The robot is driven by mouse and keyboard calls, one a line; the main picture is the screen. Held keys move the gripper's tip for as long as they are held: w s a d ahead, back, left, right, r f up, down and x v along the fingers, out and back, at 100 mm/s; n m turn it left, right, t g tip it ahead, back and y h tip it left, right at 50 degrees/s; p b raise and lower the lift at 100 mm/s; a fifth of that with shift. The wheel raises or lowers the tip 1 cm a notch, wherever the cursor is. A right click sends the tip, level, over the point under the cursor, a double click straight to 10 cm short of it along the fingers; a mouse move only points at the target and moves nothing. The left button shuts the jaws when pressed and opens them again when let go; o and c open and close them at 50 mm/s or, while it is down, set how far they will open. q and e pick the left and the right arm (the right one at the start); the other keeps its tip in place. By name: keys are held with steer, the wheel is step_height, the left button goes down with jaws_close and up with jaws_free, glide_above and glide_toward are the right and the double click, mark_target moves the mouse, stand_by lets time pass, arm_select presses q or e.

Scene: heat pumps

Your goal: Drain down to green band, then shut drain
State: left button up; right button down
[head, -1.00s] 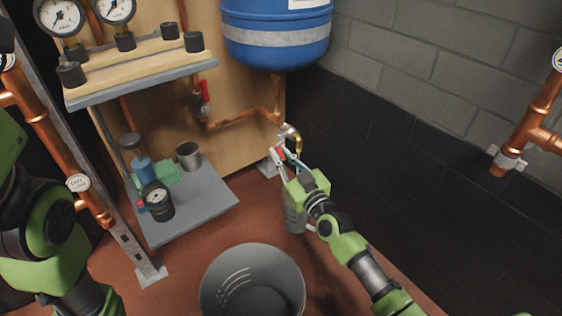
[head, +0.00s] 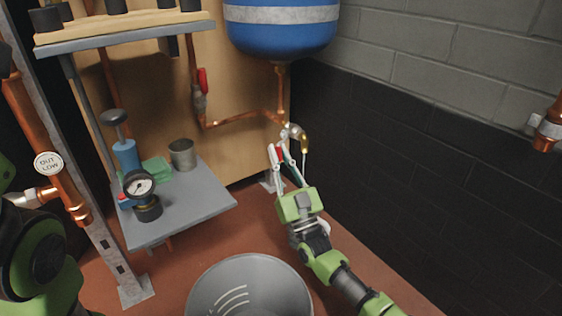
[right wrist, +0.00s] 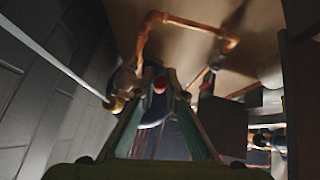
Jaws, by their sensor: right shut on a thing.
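The drain cock (head: 293,133) sits at the low end of the copper pipe under the blue vessel (head: 280,35). A thin pale stream (head: 304,165) hangs from its brass outlet; it also shows as a pale line in the right wrist view (right wrist: 50,55). My right gripper (head: 280,154) is at the cock, its fingers shut on the red-ended drain handle (right wrist: 160,85). A jug is mostly hidden behind this gripper. The dials on the upper shelf are out of view, so no green band shows. My left arm is at the left edge, its gripper unseen.
A grey bucket (head: 205,285) stands on the red floor below. A red-handled valve (head: 202,82) is on the pipe. A dark wall is at right.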

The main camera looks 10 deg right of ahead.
steer(key=shift+w+a+f+m+t, duration=0.1)
steer(key=shift+w+a+m+t, duration=0.2)
steer(key=shift+t, duration=0.6)
steer(key=shift+w, duration=0.1)
steer(key=c, duration=2.1)
jaws_free()
steer(key=shift+d, duration=0.1)
